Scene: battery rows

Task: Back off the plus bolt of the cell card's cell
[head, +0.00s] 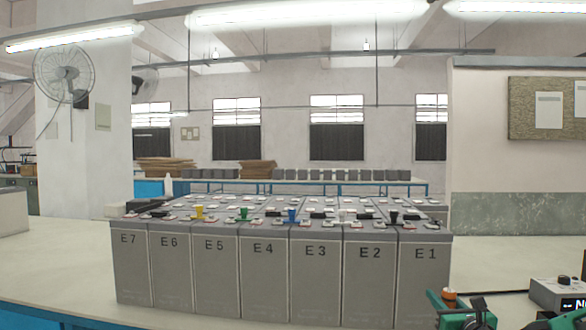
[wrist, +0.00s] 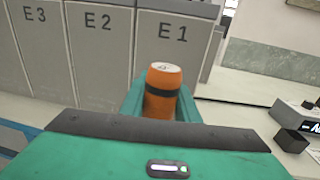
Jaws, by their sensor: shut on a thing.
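My gripper (wrist: 160,104) is shut on an orange cylinder (wrist: 163,82) with a black band and a pale top. In the head view my gripper (head: 450,301) is at the lower right, in front of cell E 1 (head: 424,285), with the orange top (head: 449,294) showing. Cell E 1 also shows in the wrist view (wrist: 172,42), behind the cylinder. Grey cells labelled E 7 (head: 132,275) to E 1 form the front row. Their tops carry small pale and red fittings, too small to tell which is a plus bolt. I cannot make out a cell card.
Yellow (head: 199,212), green (head: 244,213), blue (head: 291,215) and black (head: 394,217) caps stand on the cell tops. A grey box with a display (head: 558,294) stands at the right.

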